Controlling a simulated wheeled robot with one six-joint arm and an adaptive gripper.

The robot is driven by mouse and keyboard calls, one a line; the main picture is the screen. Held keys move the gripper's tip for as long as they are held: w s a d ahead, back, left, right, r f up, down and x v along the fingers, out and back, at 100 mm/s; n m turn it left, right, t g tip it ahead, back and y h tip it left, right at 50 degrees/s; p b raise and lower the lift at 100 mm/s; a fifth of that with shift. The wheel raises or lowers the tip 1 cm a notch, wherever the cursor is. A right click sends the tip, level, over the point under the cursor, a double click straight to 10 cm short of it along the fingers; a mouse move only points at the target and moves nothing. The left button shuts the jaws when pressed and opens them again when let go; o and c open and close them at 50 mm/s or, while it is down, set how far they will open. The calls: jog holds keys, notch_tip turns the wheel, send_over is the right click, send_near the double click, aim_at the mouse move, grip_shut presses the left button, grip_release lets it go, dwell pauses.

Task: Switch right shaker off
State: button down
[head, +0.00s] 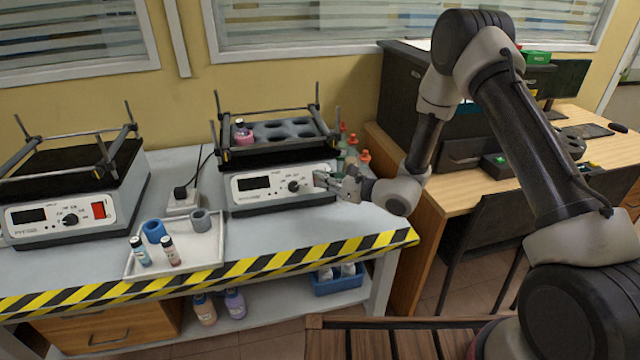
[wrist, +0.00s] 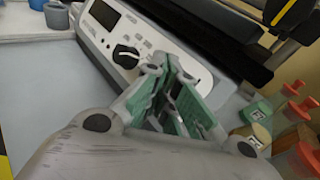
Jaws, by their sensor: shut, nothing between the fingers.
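The right shaker (head: 278,187) stands on the bench, with a dark display, a black knob and a grey rack on top holding one small pink-ringed vial (head: 243,133). My gripper (head: 322,180) is at the right end of its front panel, over the place where the left shaker has its red switch. In the wrist view, the shut fingers (wrist: 165,72) are close to the panel, right of the knob (wrist: 127,56). The right shaker's switch is hidden behind the fingers. I cannot tell whether the fingertips touch the panel. The left shaker (head: 72,215) shows a red switch (head: 99,210).
A white tray (head: 205,250) with two vials and two holders lies on the bench between the shakers. Red-capped bottles (head: 364,157) stand right of the right shaker, close to my gripper. A power socket block (head: 184,202) with a plug sits left of it.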

jog(key=shift+s+r, duration=0.1)
jog(key=shift+s, duration=0.05)
jog(key=shift+s+d+r, duration=0.2)
jog(key=shift+s+r, duration=0.1)
jog(key=shift+s, duration=0.15)
jog(key=shift+s+r, duration=0.1)
jog(key=shift+s+d+r, duration=0.3)
jog(key=shift+s+r, duration=0.4)
jog(key=shift+s, duration=0.25)
jog(key=shift+s+d+r, duration=0.25)
jog(key=shift+s+r, duration=0.4)
jog(key=shift+s, duration=0.3)
